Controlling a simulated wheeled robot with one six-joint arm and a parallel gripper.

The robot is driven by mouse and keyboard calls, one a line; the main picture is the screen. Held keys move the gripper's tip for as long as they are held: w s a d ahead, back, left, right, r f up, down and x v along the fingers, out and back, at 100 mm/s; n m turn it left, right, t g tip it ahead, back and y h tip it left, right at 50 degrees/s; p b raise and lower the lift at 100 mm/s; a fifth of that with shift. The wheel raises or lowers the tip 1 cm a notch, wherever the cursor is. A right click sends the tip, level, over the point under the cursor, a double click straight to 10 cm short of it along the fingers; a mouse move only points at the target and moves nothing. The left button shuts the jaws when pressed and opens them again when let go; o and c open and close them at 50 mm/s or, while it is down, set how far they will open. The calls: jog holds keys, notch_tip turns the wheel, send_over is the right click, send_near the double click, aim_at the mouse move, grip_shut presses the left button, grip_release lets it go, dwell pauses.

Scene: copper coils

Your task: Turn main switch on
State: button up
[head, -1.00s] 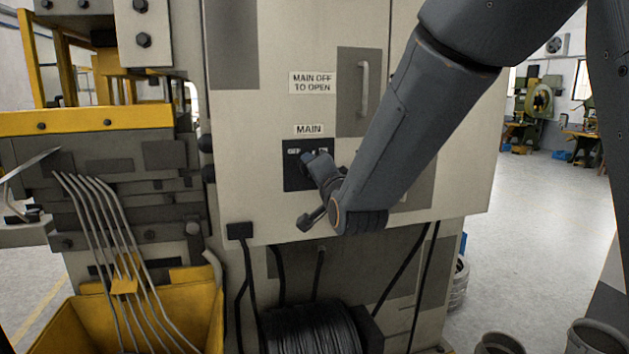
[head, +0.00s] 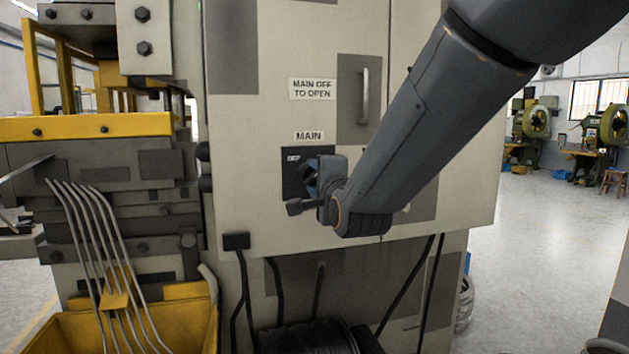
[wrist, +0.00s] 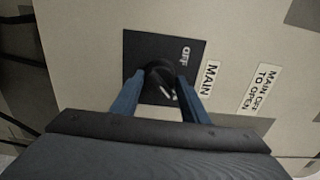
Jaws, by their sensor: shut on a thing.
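The main switch is a black rotary knob (wrist: 160,76) on a dark plate (head: 293,188) on the cabinet front, below the "MAIN" label (head: 309,136). My gripper (head: 310,178) is at the plate and hides most of the knob in the head view. In the wrist view its two blue fingers (wrist: 158,88) are shut on the knob, one on each side. The "OFF" mark (wrist: 186,56) shows beside the knob. A white mark shows on the knob's lower right in that view. No "ON" mark is readable, and the right finger covers part of the plate.
The cabinet door has a handle (head: 364,96) and a "MAIN OFF TO OPEN" label (head: 312,89). A yellow bin (head: 150,325) with bent metal tubes (head: 95,250) stands at the left. Black cables (head: 240,290) hang below. The floor at the right (head: 545,240) is clear.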

jog(key=o, duration=1.1)
jog(key=shift+c, duration=0.2)
jog(key=b+v, duration=0.1)
jog(key=v, duration=0.6)
jog(key=shift+s, duration=0.4)
jog(key=shift+d, duration=0.2)
